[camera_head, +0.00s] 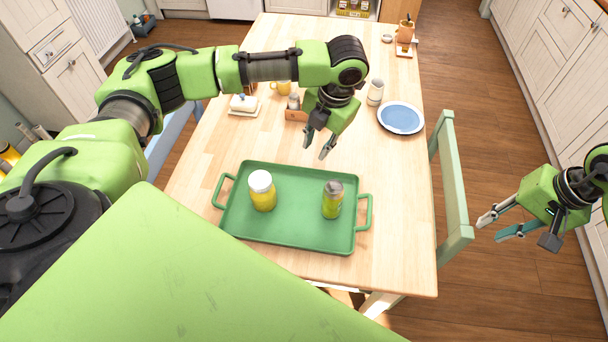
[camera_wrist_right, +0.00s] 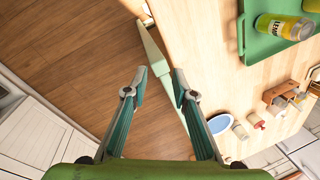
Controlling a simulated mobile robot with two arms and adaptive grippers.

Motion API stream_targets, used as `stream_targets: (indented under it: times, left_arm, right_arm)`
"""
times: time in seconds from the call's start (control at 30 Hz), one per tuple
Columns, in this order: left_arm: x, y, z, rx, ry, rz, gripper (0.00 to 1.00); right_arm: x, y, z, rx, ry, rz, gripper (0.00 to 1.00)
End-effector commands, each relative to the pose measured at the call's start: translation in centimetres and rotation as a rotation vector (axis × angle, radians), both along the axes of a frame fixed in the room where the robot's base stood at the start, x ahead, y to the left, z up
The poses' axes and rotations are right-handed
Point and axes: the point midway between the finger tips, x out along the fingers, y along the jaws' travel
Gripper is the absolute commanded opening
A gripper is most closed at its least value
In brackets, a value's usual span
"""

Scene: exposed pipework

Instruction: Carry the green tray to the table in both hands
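The green tray (camera_head: 290,232) rests flat on the wooden table (camera_head: 400,262) near its front edge, with a handle at each side. On it stand a yellow jar with a white lid (camera_head: 262,192) and a yellow-green bottle with a grey cap (camera_head: 332,200). The tray's corner also shows in the right wrist view (camera_wrist_right: 262,44). My left gripper (camera_head: 320,147) is open and empty above the table, behind the tray and apart from it. My right gripper (camera_head: 500,226) is open and empty to the right of the table, beyond a chair; it also shows in the wrist view (camera_wrist_right: 160,92).
A pale green chair (camera_head: 450,190) stands at the table's right side, between my right gripper and the tray. A blue plate (camera_head: 401,118), a shaker (camera_head: 375,92), a butter dish (camera_head: 243,105) and a yellow cup (camera_head: 282,88) stand farther back. Bare tabletop surrounds the tray.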

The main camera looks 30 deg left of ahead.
Motion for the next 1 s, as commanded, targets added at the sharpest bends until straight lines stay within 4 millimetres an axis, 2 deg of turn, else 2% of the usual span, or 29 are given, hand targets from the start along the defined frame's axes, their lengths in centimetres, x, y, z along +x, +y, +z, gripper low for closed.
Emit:
stream_targets:
  times: [0.5,0.7,1.0]
  left_arm:
    - [0.0,0.0,0.0,0.0,0.0,0.0,0.25]
    - [0.0,0.0,0.0,0.0,0.0,0.0,0.25]
    - [0.0,0.0,0.0,0.0,0.0,0.0,0.25]
  right_arm:
    - [0.2,-1.2,9.6,-0.001,-0.004,0.015,0.25]
    - [0.2,-1.4,11.2,0.0,-0.001,0.018,0.25]
    - [0.1,-1.4,11.3,0.0,-0.001,0.018,0.25]
